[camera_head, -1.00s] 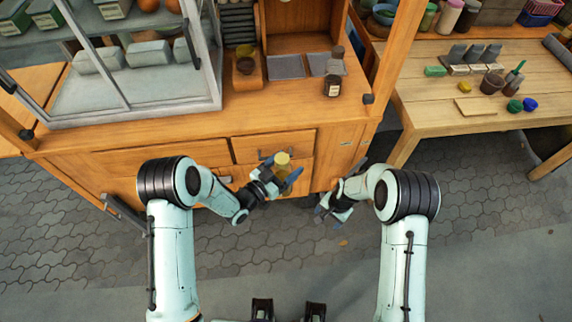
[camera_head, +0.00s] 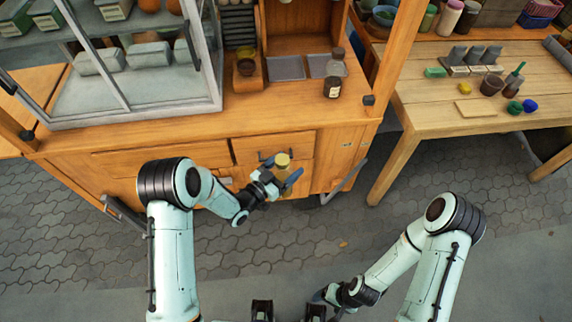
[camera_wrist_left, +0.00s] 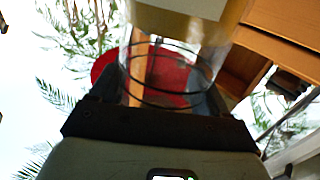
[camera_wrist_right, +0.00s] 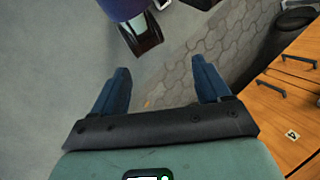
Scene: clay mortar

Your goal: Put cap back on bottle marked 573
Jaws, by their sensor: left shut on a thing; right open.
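My left gripper (camera_head: 282,183) is shut on a clear glass bottle (camera_head: 283,166) with a round tan-yellow top, held upright in front of the cabinet drawers. In the left wrist view the bottle's clear glass wall (camera_wrist_left: 165,75) fills the space between the fingers, with a pale and yellowish band above. I cannot tell whether the top is a cap, and no number is legible on it. My right gripper (camera_head: 318,298) is low, near my base; in the right wrist view its fingers (camera_wrist_right: 160,88) are apart and empty. A dark labelled bottle (camera_head: 333,87) stands on the cabinet counter.
The wooden cabinet (camera_head: 190,130) has a glass case at left, with grey trays (camera_head: 287,67) on the counter. A side table (camera_head: 430,105) at right holds pots, blocks and colored lumps. The paved floor between my arms is clear.

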